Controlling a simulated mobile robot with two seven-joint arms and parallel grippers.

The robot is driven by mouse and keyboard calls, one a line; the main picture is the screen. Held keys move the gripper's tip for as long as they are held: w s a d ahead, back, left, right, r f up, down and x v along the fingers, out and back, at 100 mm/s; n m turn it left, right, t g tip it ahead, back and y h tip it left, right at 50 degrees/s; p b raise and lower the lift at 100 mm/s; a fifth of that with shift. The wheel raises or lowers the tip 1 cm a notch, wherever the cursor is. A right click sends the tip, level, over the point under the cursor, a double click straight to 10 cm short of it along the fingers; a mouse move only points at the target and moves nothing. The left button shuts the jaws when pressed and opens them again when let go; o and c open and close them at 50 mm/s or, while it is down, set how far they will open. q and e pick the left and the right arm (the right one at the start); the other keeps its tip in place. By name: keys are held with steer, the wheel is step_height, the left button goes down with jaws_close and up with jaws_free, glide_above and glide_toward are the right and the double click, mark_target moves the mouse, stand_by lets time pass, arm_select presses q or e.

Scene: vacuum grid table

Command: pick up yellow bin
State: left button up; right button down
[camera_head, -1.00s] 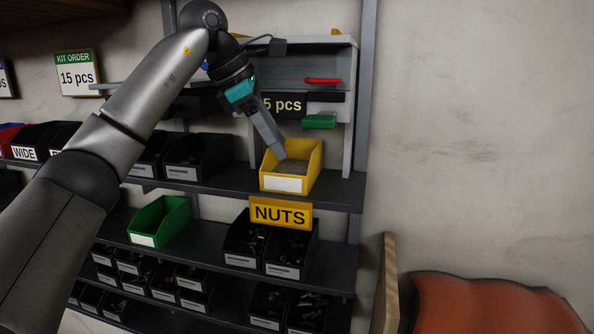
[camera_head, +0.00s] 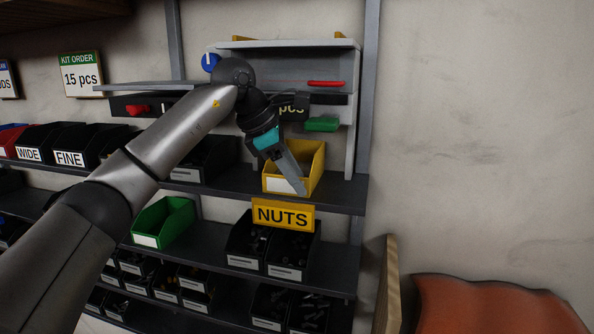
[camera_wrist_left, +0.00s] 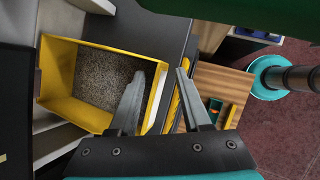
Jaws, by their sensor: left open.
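The yellow bin (camera_head: 315,172) stands upright on the upper shelf above the NUTS sign, a pale label on its front. In the left wrist view the bin (camera_wrist_left: 88,116) holds small grey pieces. My left gripper (camera_head: 299,184) is open at the bin's front. In the left wrist view the left gripper (camera_wrist_left: 176,70) has one finger over the bin's inside and the other beyond its front edge, with the labelled front wall between them. Contact cannot be told. In the head view the gripper hides part of the bin's front. My right gripper is not in view.
The NUTS sign (camera_head: 284,215) hangs below the bin on the shelf edge. A green bin (camera_head: 163,222) and black bins (camera_head: 290,250) stand on the shelf below. Above are a green tab (camera_head: 321,124) and a red tab (camera_head: 327,84). A grey upright (camera_head: 364,120) stands to the right.

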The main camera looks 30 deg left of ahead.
arm_select(q)
jaws_close()
steer(key=shift+r, duration=0.1)
stand_by(1.2)
